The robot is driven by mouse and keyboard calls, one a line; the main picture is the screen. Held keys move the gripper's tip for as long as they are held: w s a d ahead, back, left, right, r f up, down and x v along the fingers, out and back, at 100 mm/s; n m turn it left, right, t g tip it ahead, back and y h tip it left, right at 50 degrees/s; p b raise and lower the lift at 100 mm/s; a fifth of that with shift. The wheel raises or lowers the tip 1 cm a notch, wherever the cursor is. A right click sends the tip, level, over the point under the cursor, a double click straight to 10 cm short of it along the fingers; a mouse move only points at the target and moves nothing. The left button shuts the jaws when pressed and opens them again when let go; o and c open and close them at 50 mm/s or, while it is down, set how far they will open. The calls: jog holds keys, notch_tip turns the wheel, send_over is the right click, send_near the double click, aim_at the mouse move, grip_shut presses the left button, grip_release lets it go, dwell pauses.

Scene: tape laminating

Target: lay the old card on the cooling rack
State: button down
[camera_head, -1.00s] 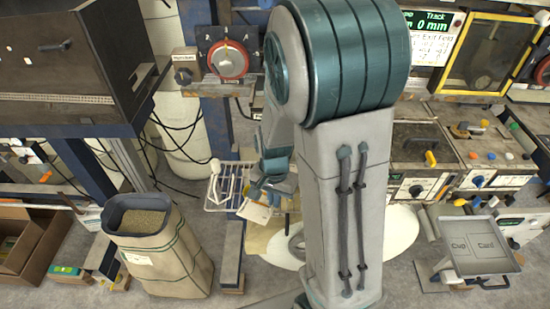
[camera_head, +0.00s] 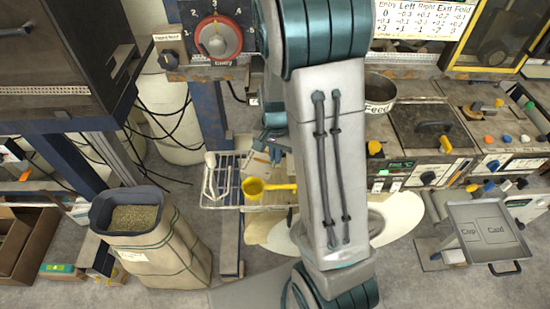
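The cooling rack (camera_head: 212,196) is a white wire frame left of my arm, beside the blue post. A yellow cup with a handle (camera_head: 255,188) shows over the rack's right part; I cannot tell whether it touches the wires. My gripper (camera_head: 274,152) is small and partly hidden behind my arm, above the rack's right end. Its fingers are too unclear to show whether they are open or hold something. I cannot make out the old card with certainty. A grey tray (camera_head: 484,262) marked "Cup" and "Card" at the far right looks empty.
A sack of grain (camera_head: 160,250) stands left of the rack. A red dial (camera_head: 214,38) is on a panel above. A machine with a pot (camera_head: 380,92) and knobs stands right of my arm. A pale round disc (camera_head: 398,216) lies behind my arm.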

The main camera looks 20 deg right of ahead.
jog(key=shift+f, duration=0.4)
jog(key=shift+s+f, duration=0.1)
jog(key=c, duration=1.6)
grip_release()
jog(key=shift+c, duration=0.2)
